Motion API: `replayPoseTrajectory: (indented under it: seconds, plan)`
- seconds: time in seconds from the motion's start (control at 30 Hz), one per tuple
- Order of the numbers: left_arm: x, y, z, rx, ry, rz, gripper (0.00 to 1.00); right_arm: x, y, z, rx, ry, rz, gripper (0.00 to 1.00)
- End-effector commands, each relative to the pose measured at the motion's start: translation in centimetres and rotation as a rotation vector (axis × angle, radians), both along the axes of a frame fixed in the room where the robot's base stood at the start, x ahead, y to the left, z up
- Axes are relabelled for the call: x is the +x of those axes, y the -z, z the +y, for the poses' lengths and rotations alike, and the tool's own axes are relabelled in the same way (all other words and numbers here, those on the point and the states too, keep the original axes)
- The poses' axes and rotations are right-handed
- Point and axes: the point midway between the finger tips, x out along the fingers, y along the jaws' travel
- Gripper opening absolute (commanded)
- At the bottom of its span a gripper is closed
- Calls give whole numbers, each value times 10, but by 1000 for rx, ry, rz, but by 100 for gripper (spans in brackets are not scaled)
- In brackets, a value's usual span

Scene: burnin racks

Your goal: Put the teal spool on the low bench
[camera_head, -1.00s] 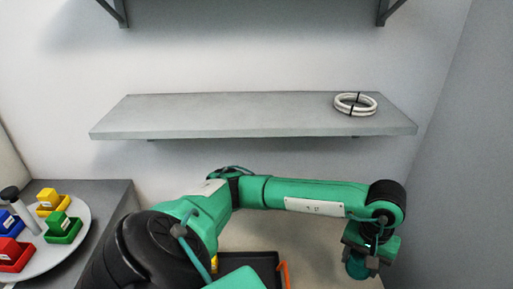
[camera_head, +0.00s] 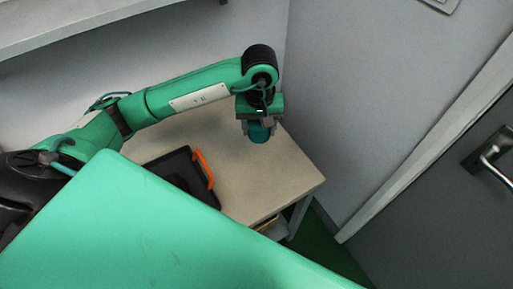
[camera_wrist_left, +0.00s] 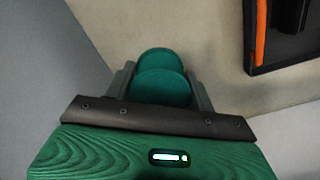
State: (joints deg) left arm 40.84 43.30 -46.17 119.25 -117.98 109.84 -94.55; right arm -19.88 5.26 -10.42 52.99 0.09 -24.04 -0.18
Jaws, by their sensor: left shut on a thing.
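The teal spool (camera_head: 259,133) is held between the fingers of my left gripper (camera_head: 259,124), which points down. In the left wrist view the spool (camera_wrist_left: 161,80) sits between the two fingers (camera_wrist_left: 160,92). The low bench (camera_head: 252,182) is a pale table in the corner, below the gripper. The spool shows over the far right part of its top. I cannot tell for certain whether the spool's underside touches the top. My right gripper is not in view.
A black tray with an orange handle (camera_head: 204,168) lies on the bench, left of the spool; it also shows in the wrist view (camera_wrist_left: 284,40). A grey shelf (camera_head: 70,22) is at upper left. A grey door with a handle (camera_head: 490,156) is at right. The bench's front right is clear.

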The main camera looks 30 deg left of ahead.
Motion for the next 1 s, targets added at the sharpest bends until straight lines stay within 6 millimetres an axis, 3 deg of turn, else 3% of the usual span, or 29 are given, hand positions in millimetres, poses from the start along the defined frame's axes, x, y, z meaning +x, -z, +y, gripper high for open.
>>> replayPoseTrajectory:
  seconds: [0.1, 0.3, 0.57, 0.8, 1.0]
  plan:
    - [-2, 31, -1, -2, -1, 7, 28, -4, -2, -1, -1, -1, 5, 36]
    - [-1, 71, 0, -1, 0, 3, 28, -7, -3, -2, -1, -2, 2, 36]
    - [-1, 91, -1, -1, 1, 2, 28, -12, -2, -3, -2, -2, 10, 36]
    - [-1, 124, -1, -2, -1, 1, 28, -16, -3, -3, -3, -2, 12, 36]
    - [0, 126, 0, 0, 1, -1, 28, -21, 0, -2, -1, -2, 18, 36]
